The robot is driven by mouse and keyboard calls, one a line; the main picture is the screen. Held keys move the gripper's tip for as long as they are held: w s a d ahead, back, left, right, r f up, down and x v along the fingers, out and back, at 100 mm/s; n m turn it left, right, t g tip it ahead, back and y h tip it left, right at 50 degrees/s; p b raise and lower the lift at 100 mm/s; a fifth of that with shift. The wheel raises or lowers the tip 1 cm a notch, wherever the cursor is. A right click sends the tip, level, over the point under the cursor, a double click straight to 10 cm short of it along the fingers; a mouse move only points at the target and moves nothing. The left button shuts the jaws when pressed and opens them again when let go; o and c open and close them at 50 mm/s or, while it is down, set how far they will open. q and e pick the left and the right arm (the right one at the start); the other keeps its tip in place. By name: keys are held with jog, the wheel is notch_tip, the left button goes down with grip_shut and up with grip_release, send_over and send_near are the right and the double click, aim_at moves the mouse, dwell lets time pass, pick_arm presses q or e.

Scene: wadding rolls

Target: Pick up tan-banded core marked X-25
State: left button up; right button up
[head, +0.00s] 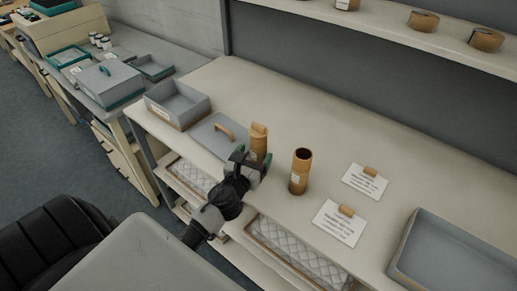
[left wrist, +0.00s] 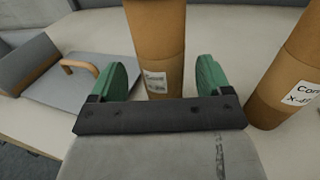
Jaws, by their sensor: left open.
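A brown upright core (head: 258,141) stands on the bench at my left gripper (head: 252,161). In the left wrist view this core (left wrist: 157,50) stands between the two green fingertips of the left gripper (left wrist: 160,78), which are open with gaps at both sides. It has a small white label, too blurred to read. A second brown core (head: 301,171) stands upright to the right, with an open hollow top. In the left wrist view the second core (left wrist: 290,75) has a label that seems to begin "Cor" and "X-4". I cannot tell which core is marked X-25. My right gripper is not in view.
A grey open bin (head: 178,104) and a grey lid with a tan handle (head: 215,136) lie left of the cores. Two white cards (head: 364,182) (head: 339,223) and a large grey tray (head: 450,262) are to the right. The bench behind the cores is clear. Several rolls stand on the upper shelf (head: 380,32).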

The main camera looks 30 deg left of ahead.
pick_arm(q)
jog(key=w, duration=0.4)
jog(key=shift+w+a+r+p, duration=0.1)
jog(key=shift+a+p, duration=0.15)
jog(key=shift+p, duration=0.05)
jog(key=shift+c, duration=0.6)
jog(key=c, duration=0.9)
